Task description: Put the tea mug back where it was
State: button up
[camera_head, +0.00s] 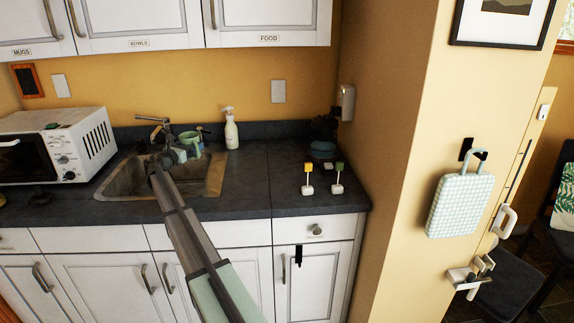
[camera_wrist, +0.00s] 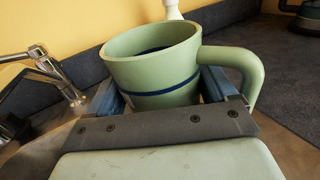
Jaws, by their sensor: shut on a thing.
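The tea mug is a pale green mug with a dark blue band and a handle. In the wrist view the mug (camera_wrist: 150,62) is between the two fingers of my gripper (camera_wrist: 168,97), which is shut on it. Its handle points right and its rim faces up, slightly tilted. In the head view the mug (camera_head: 190,139) shows small over the back right of the sink, with my gripper (camera_head: 178,154) at it. My arm hides part of the sink. I cannot tell how high the mug is above the sink.
The sink (camera_head: 120,182) with its faucet (camera_head: 153,120) lies under my arm. A spray bottle (camera_head: 231,130) stands behind, to the right. A white microwave (camera_head: 88,150) is at left. A cupboard labelled MUGS (camera_head: 35,25) hangs above.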

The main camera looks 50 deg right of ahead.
jog(key=s+d+r+m+g, duration=0.2)
jog(key=s+d+g, duration=0.2)
jog(key=s+d, duration=0.95)
jog(key=s+d+r+m+g, duration=0.25)
jog(key=s+d, duration=0.75)
jog(key=d, duration=0.7)
jog(key=shift+s+a+f+m+g, duration=0.1)
jog(key=shift+s+f+m+g, duration=0.4)
jog(key=shift+f, duration=1.3)
jog(key=shift+s+a+f+m+g, duration=0.15)
jog(key=shift+s+f+g, duration=0.65)
jog(key=shift+f, duration=0.95)
jog(key=shift+s+d+f+m+g, duration=0.1)
jog(key=shift+s+f+m+g, duration=0.4)
jog(key=shift+f, duration=1.3)
jog(key=shift+s+f, duration=0.1)
jog(key=shift+s, duration=0.15)
jog(key=o, duration=1.2)
